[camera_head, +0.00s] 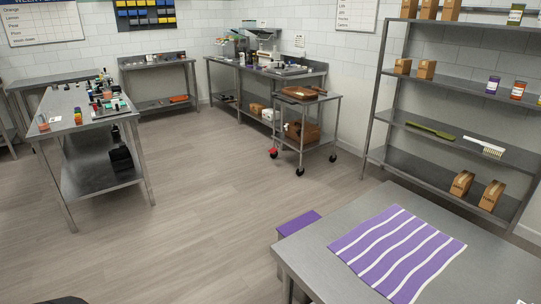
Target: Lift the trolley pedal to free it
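The trolley (337,118) is a small steel cart on black casters, standing in front of the back counter, right of the middle of the view. A small red part (273,151), which looks like the pedal, sits low by its left front caster. It is too small to tell whether it is up or down. A brown tray (300,92) lies on the trolley's top and a brown box shows on its lower shelf. Neither my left gripper nor my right gripper can be made out in view.
A steel table (300,250) with a purple-and-white striped mat (350,237) fills the lower right, a purple-topped stool (298,224) beside it. A shelf rack (384,95) stands at right. A cluttered steel table (130,112) stands at left. The floor (200,190) between is clear.

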